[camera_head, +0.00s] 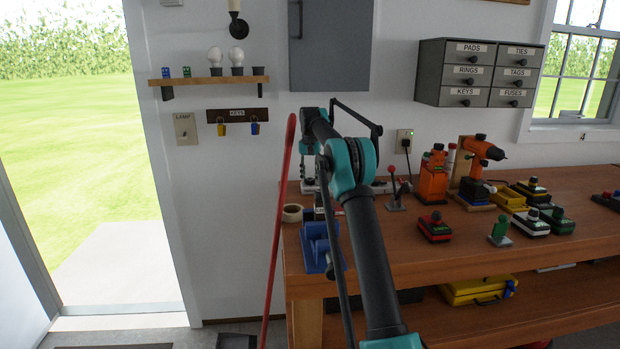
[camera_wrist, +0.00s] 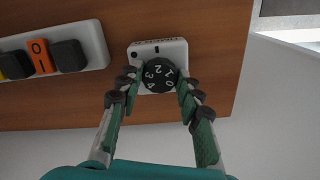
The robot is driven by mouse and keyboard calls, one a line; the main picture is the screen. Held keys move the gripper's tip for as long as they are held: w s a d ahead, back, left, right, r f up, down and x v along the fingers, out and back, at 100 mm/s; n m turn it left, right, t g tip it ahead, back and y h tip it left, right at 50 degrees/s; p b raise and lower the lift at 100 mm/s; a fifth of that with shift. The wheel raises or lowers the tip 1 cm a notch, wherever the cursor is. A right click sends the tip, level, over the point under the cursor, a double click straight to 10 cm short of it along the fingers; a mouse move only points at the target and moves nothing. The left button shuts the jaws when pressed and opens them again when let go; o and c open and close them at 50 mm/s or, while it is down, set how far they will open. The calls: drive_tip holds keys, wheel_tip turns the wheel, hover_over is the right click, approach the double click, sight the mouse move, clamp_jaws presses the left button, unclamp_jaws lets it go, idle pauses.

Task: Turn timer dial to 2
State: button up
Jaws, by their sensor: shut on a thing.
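The timer is a white plate with a round black dial (camera_wrist: 158,76) in the wrist view. The dial carries white digits 0 to 4. The 2 appears near the top of the dial, toward a short dark mark on the white timer plate (camera_wrist: 171,49); exact alignment is hard to tell. My gripper (camera_wrist: 158,88) is shut on the dial, one green finger with dark pads on each side. The head view shows my arm reaching over the workbench's left end, hiding the timer and fingertips.
In the wrist view, a white switch strip (camera_wrist: 94,36) with an orange rocker lies left of the timer on the wooden bench. In the head view, a red pole (camera_head: 280,215) leans by the workbench (camera_head: 440,268). A blue object (camera_head: 316,246) sits on its left corner; tools stand right.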

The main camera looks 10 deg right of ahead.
sight(310, 179)
drive_tip(key=o, duration=1.2)
drive_tip(key=shift+c, duration=0.2)
drive_tip(key=shift+r, duration=3.75)
drive_tip(key=shift+s, duration=0.1)
